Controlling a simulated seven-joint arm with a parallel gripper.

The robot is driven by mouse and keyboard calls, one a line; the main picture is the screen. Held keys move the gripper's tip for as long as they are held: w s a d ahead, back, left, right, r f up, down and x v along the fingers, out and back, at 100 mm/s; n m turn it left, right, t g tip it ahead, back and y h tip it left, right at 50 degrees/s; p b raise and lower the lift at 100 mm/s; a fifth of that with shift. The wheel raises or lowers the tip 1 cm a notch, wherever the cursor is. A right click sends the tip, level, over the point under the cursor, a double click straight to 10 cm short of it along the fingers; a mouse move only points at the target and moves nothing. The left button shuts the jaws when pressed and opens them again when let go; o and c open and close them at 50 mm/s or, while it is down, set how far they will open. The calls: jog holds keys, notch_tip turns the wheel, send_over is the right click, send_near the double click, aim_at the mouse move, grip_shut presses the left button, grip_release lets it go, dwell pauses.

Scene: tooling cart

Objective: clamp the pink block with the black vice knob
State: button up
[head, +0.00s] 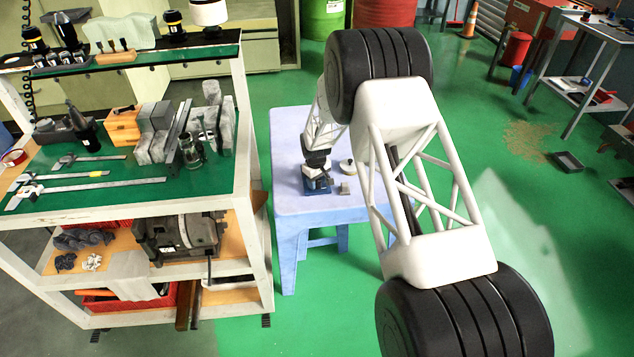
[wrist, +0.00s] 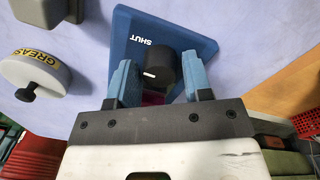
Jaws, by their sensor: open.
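The black vice knob (wrist: 158,70) has a white pointer mark and sits on the blue vice (wrist: 143,25), whose top reads SHUT. The vice (head: 317,184) stands on the small table in the head view. My gripper (wrist: 157,62) is open, with one blue finger on each side of the knob; I cannot tell whether they touch it. In the head view my gripper (head: 317,160) is right above the vice and hides the knob. A sliver of the pink block (wrist: 152,99) shows below the knob in the wrist view; the rest is hidden.
A round tin marked GREASE (wrist: 32,78) and a grey block (wrist: 38,12) lie on the table left of the vice in the wrist view. The pale blue table (head: 300,212) is otherwise mostly clear. A loaded tool cart (head: 245,130) stands close on its left.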

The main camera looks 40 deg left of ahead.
jog(key=shift+f, duration=0.2)
jog(key=shift+c, duration=0.4)
jog(key=c, duration=0.6)
jog(key=shift+m, duration=2.7)
